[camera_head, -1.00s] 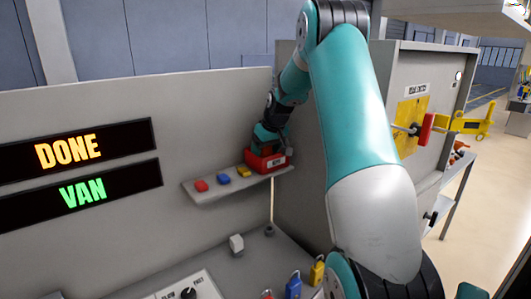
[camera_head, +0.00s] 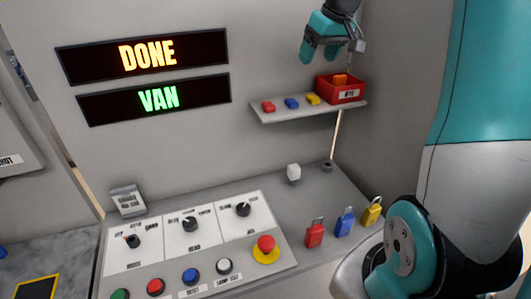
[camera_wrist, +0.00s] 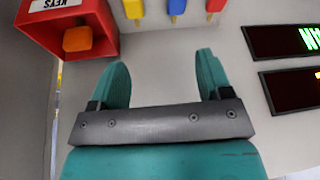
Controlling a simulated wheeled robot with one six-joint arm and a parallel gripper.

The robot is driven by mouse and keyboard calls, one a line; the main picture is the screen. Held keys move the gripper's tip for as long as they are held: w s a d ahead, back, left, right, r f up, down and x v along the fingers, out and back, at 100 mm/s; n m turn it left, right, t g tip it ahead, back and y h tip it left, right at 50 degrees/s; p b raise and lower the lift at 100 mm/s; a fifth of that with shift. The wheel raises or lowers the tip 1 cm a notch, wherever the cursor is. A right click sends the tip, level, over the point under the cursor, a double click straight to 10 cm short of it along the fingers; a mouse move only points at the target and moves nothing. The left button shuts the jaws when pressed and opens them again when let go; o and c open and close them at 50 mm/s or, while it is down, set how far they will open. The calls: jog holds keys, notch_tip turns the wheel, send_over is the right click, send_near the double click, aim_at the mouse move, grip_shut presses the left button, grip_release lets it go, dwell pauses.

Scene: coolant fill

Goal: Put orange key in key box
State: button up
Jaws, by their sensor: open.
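The orange key (camera_head: 340,80) is in the red key box (camera_head: 344,96) on the wall shelf. Its orange head also shows inside the box in the wrist view (camera_wrist: 77,39). My gripper (camera_head: 318,55) is above the shelf, up and to the left of the box. In the wrist view its two teal fingers (camera_wrist: 158,78) are spread apart with nothing between them. The key's lower part is hidden by the box wall.
Red (camera_head: 268,107), blue (camera_head: 291,103) and yellow (camera_head: 313,99) keys lie on the shelf (camera_head: 290,114) left of the box. Below are a control panel (camera_head: 190,235) and red, blue and yellow padlocks (camera_head: 345,222). Two signs (camera_head: 145,54) on the wall read DONE and VAN.

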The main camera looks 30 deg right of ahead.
jog(key=s+a+f+n+g+y, duration=0.1)
jog(key=s+a+n, duration=0.15)
jog(key=a, duration=0.65)
jog(key=s+a+f+n+y, duration=0.1)
jog(key=s+a, duration=0.2)
jog(key=a, duration=0.7)
jog(key=s+a+f+n+g+y, duration=0.1)
jog(key=s+a+f+n, duration=0.1)
jog(key=s+a, duration=0.5)
jog(key=s+a+f+n+g, duration=0.2)
jog(key=s+a, duration=0.5)
jog(key=s, duration=0.5)
jog(key=shift+a+f+y, duration=0.15)
jog(key=shift+a+y, duration=0.05)
jog(key=shift+y, duration=0.2)
jog(key=shift+f, duration=0.1)
